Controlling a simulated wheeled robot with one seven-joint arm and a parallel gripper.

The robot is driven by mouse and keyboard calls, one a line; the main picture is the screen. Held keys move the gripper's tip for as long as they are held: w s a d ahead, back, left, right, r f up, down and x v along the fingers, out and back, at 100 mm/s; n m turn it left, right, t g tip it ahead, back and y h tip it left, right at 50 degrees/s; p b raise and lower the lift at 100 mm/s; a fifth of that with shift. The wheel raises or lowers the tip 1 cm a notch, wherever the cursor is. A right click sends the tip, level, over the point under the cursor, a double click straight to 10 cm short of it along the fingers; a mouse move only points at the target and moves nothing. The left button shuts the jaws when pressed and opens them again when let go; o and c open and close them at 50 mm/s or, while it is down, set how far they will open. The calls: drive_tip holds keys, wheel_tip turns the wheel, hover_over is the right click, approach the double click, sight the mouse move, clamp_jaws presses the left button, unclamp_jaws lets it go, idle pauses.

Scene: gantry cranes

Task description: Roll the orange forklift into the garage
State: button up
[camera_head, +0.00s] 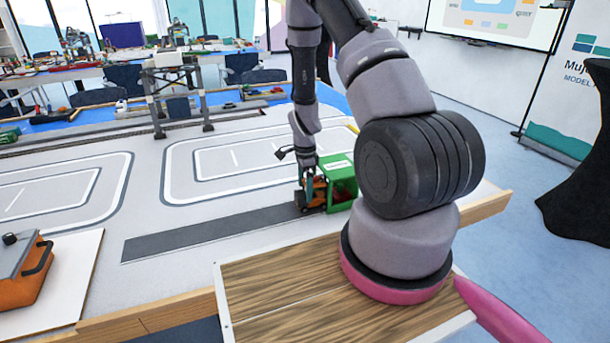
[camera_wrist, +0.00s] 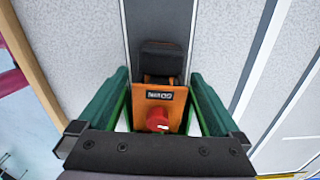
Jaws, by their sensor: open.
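The small orange forklift (camera_head: 314,192) stands upright near the right end of a dark grey strip. The green garage (camera_head: 343,178), a box with a white label on top, stands just right of it. My gripper (camera_head: 308,172) is low over the forklift, beside the garage. In the wrist view, my gripper (camera_wrist: 160,84) is open, its green fingers on either side of the forklift (camera_wrist: 173,98). A red knob on the forklift faces the camera, and its black end points up the strip. Small gaps show beside it; contact is not clear. My arm hides part of the garage.
The dark strip (camera_head: 215,232) runs left across the white-lined table and is clear. A gantry crane (camera_head: 180,92) stands behind. An orange and grey case (camera_head: 22,270) lies on a white board at the left. A wooden edge (camera_head: 150,318) borders the table's front.

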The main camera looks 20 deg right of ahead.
sight(305, 194)
drive_tip(key=shift+f, duration=1.6)
